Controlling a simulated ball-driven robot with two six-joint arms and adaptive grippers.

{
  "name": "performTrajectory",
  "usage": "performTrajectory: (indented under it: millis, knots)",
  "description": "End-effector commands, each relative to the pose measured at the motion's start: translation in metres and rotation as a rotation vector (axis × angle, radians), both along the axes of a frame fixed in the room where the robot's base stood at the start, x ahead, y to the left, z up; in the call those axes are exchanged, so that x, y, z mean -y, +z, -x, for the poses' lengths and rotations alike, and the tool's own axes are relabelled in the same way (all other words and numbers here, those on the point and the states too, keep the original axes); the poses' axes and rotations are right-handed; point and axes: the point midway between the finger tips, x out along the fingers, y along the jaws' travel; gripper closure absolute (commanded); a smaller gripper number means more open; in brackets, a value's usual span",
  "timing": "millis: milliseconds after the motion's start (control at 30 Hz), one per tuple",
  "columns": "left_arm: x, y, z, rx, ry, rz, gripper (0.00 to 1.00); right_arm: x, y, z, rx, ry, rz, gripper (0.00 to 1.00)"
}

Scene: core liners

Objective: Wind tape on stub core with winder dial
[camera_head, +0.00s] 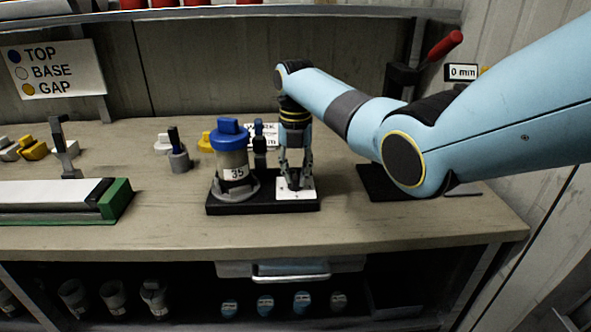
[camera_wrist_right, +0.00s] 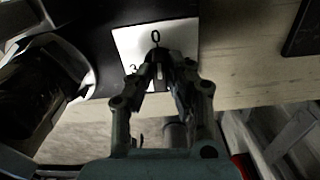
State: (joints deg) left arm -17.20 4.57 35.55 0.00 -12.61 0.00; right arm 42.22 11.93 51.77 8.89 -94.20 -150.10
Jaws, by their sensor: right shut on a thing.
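A winder stands on the bench, with a black base (camera_head: 240,207). On its left side is an upright clear-and-grey core (camera_head: 233,162) with a blue cap (camera_head: 229,133) and a "35" label. On its right side is a white dial plate (camera_head: 308,193). The wrist view shows the plate (camera_wrist_right: 131,44) with a "0" at its far edge and a "3" to the left. My right gripper (camera_head: 294,183) points straight down over the plate, its fingertips (camera_wrist_right: 159,68) shut on the dial knob, which they mostly hide. My left gripper is in neither view.
A green-ended tray (camera_head: 118,200) lies at the left. A black pad (camera_head: 375,183) lies right, under my arm. A TOP/BASE/GAP sign (camera_head: 52,72) and a "0 mm" display (camera_head: 461,72) show behind.

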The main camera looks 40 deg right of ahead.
Motion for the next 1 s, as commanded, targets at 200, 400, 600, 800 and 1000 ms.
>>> performTrajectory:
  millis: [200, 400, 600, 800, 1000]
  knots:
    - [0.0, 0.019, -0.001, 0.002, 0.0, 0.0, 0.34, 0.0, 0.004, 0.0, -0.001, -0.163, -0.001, 1.0]
    - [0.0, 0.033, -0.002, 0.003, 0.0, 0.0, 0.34, 0.0, 0.004, 0.0, -0.001, -0.353, 0.0, 1.0]
    - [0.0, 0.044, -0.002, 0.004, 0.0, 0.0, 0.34, 0.0, 0.004, -0.001, 0.001, -0.543, 0.0, 1.0]
    - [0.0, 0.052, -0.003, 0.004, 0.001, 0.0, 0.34, 0.0, 0.003, -0.001, 0.001, -0.732, 0.0, 1.0]
    - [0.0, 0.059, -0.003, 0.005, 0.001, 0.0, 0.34, 0.0, 0.003, -0.001, 0.003, -0.922, 0.0, 1.0]
